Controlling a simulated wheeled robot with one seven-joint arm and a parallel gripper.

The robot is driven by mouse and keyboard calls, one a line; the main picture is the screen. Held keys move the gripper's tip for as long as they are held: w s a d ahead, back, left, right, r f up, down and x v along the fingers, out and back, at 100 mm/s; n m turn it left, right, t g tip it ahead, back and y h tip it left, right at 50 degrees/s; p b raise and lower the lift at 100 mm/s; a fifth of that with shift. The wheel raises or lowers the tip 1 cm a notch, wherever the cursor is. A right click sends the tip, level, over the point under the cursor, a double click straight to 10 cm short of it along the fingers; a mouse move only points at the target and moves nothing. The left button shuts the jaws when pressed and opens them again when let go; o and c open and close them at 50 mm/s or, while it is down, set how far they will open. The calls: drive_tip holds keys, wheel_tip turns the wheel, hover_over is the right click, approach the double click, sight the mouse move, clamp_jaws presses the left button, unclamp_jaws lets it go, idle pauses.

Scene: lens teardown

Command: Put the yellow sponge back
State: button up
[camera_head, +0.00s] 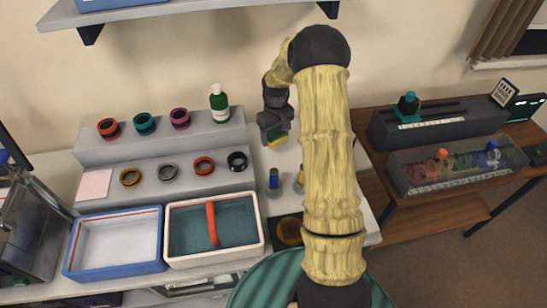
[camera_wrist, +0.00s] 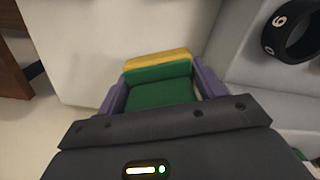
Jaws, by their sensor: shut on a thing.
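The sponge (camera_wrist: 158,62) is a block with a yellow layer and a thicker green layer. In the wrist view it sits between the purple fingers of my gripper (camera_wrist: 160,92), which are shut on its sides. In the head view the sponge (camera_head: 276,137) shows as a small green and yellow patch under my gripper (camera_head: 272,134), at the right of the stepped grey shelf near the back wall. My gripper and arm cover part of it. I cannot tell whether the sponge touches the white surface below.
The stepped shelf (camera_head: 150,148) holds several coloured rings and a green bottle (camera_head: 219,103). A black ring (camera_wrist: 290,30) is close at the right in the wrist view. A blue tray (camera_head: 115,270) and a white tray (camera_head: 214,259) stand in front. Small bottles (camera_head: 273,180) stand nearer me.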

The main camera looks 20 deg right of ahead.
drive_tip(key=shift+s, duration=0.1)
drive_tip(key=p, duration=0.1)
hover_over(275, 160)
drive_tip(key=shift+f, duration=3.1)
drive_tip(key=shift+f+p, duration=0.45)
drive_tip(key=shift+f, duration=1.4)
drive_tip(key=shift+f, duration=0.1)
drive_tip(key=o, duration=0.9)
drive_tip(key=shift+o, duration=0.2)
